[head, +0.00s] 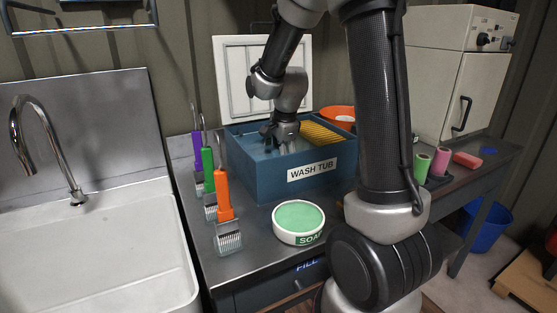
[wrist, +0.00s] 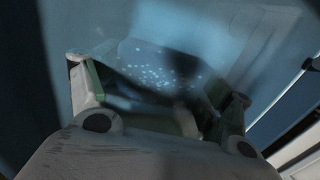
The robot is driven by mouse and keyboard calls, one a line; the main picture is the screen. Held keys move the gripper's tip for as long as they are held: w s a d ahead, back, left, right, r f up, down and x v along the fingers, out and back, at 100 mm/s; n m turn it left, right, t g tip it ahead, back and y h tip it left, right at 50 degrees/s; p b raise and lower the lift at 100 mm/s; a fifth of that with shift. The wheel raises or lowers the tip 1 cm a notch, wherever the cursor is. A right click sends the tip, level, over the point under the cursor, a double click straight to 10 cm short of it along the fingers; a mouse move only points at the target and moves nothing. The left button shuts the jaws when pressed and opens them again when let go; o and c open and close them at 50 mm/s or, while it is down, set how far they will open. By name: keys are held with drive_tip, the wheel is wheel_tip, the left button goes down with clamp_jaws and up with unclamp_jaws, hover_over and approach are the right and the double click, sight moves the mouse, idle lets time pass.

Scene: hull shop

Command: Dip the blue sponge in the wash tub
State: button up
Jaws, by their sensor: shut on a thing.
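The wash tub (head: 258,180) is a blue, open box with a white "WASH TUB" label, standing on the dark bench. My gripper (head: 282,138) reaches down inside it, with the fingertips low behind the front wall. In the wrist view my gripper (wrist: 160,95) has its fingers on either side of a dark bluish thing, the blue sponge (wrist: 155,72), speckled with bright white dots. It is shut on the sponge. The wrist view is hazy and blue, and the sponge's lower edge is hard to make out. In the head view the sponge is hidden.
A yellow ribbed board (head: 321,133) leans inside the tub's right side, with an orange bowl (head: 338,114) behind. Brushes with purple, green and orange (head: 223,190) handles stand left of the tub. A green soap dish (head: 299,222) is in front. A sink (head: 90,245) is at left.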

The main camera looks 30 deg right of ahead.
idle(0.3)
drive_tip(key=w+v, duration=0.3)
drive_tip(key=v, duration=0.9)
drive_tip(key=shift+r, duration=0.5)
idle(0.9)
drive_tip(key=v, duration=0.2)
drive_tip(key=w+v, duration=0.1)
drive_tip(key=shift+s+r, duration=0.2)
drive_tip(key=shift+r, duration=0.3)
